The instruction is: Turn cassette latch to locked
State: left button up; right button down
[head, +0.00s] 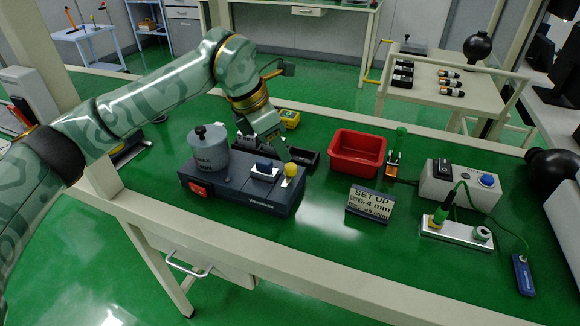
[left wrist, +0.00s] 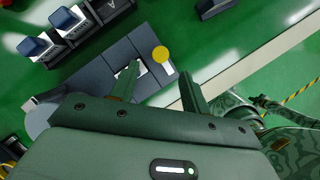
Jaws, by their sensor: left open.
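A dark blue-grey device (head: 236,186) stands on the green bench. It carries a grey pot (head: 209,150) with a black knob, a blue block on a white plate (head: 264,167), and a yellow round knob (head: 291,169) near its right end. I cannot tell which part is the cassette latch. My left gripper (head: 284,153) hangs just behind and above the device's right end, fingers apart. In the left wrist view my open left gripper (left wrist: 160,72) has the yellow knob (left wrist: 160,53) beyond its fingertips, with nothing between the fingers. My right gripper is not in view.
A red tray (head: 357,155) stands right of the device. Bare green bench lies between device and sign.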

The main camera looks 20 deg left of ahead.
aim_at(290, 166)
pick_arm(q)
jog(key=b+x, duration=0.1)
jog(key=x, duration=0.4)
jog(key=shift+f+b, duration=0.35)
jog(key=shift+b, duration=0.05)
jog(key=shift+w+d+f, duration=0.15)
jog(key=shift+f, duration=0.2)
jog(key=shift+w+d, duration=0.1)
jog(key=c, duration=0.8)
jog(key=shift+c, duration=1)
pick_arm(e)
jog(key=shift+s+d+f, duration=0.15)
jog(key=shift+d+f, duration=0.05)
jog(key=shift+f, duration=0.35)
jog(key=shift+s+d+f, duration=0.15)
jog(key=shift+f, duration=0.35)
